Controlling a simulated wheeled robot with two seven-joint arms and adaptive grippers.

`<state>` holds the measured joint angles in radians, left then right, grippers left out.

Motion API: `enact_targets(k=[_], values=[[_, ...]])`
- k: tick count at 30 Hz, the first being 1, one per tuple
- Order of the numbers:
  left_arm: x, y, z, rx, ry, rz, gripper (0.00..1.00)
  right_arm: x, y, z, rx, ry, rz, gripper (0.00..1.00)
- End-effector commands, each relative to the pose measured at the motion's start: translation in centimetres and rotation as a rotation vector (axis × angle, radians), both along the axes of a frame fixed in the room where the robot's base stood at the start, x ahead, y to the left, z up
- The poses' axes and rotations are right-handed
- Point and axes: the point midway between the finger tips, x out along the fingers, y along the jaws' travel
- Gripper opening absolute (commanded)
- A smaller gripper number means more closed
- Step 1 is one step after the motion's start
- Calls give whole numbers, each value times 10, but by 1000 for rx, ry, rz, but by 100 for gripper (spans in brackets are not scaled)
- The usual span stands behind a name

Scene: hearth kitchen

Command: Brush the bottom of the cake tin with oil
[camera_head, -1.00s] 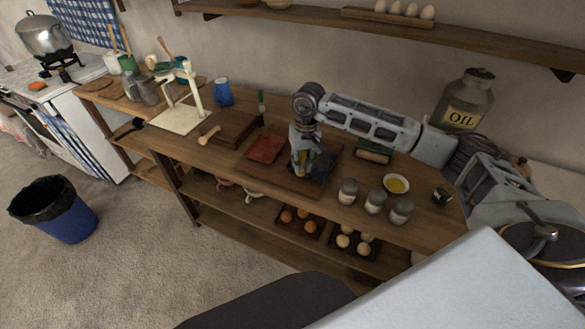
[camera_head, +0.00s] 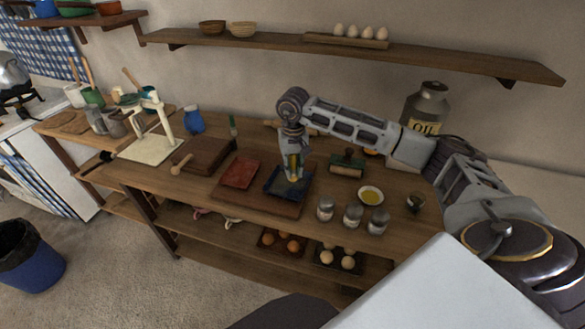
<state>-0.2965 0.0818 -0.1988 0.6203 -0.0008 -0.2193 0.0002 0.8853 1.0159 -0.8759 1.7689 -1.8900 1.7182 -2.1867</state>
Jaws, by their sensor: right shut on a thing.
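The dark blue square cake tin (camera_head: 276,188) lies on a wooden board (camera_head: 262,202) on the worktable. My right gripper (camera_head: 292,172) points down over the tin, shut on a slim brush, mostly hidden by the fingers. The brush's lower end is at or just above the tin's bottom; I cannot tell if it touches. A small white bowl of yellow oil (camera_head: 371,196) stands to the right of the board. The grey oil can (camera_head: 427,104) stands at the back right. My left gripper is not in view.
A red square tin (camera_head: 240,173) lies left of the blue one. Several lidded jars (camera_head: 353,216) stand along the front edge. A green roller-like item (camera_head: 347,164) lies behind the bowl. A blue jug (camera_head: 194,120) and white stand (camera_head: 152,146) are at the left.

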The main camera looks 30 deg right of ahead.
Motion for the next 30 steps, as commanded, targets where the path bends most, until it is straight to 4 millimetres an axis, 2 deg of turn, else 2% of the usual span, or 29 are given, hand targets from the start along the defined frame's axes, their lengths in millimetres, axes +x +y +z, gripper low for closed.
enact_targets(k=[12, 30], values=[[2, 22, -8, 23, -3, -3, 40, 0, 0, -20, 1, 2, 0, 0], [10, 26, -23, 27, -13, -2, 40, 0, 0, -57, 0, 0, 1, 0]])
